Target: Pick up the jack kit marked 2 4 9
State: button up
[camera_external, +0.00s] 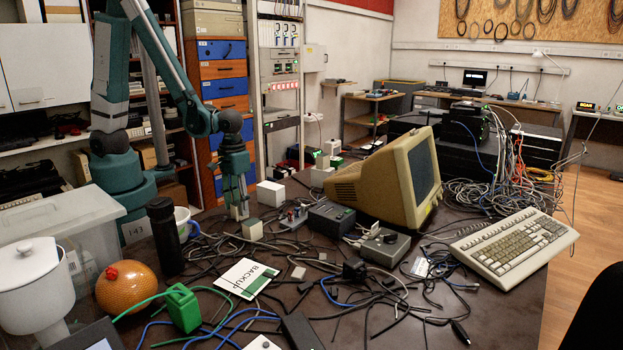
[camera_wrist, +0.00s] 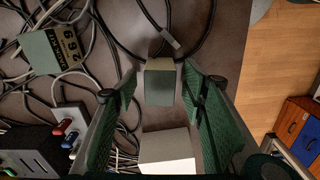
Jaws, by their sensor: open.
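My gripper (camera_wrist: 160,100) is open, its green-padded fingers apart on either side of a small pale box with a grey-green top (camera_wrist: 160,85). No marking shows on that box from above, and no contact with the pads is visible. In the external view my gripper (camera_external: 238,212) points down at the table, right by a small pale block (camera_external: 252,230). In the wrist view a green and tan labelled item (camera_wrist: 54,48) lies at upper left. Its digits start with 2, but I cannot read them surely. I cannot tell which piece is marked 2 4 9.
A larger white box (camera_wrist: 167,150) stands close below the small box in the wrist view. A board with coloured jacks (camera_external: 294,215), a black box (camera_external: 331,218) and a beige monitor (camera_external: 385,180) stand to the right. Loose cables cover much of the table. A BACKUP card (camera_external: 245,277) lies in front.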

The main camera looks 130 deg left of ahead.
aim_at(238, 203)
jog(key=c, duration=1)
jog(key=shift+r, duration=0.1)
jog(key=shift+r+p, duration=1.4)
jog(key=shift+r, duration=3.55)
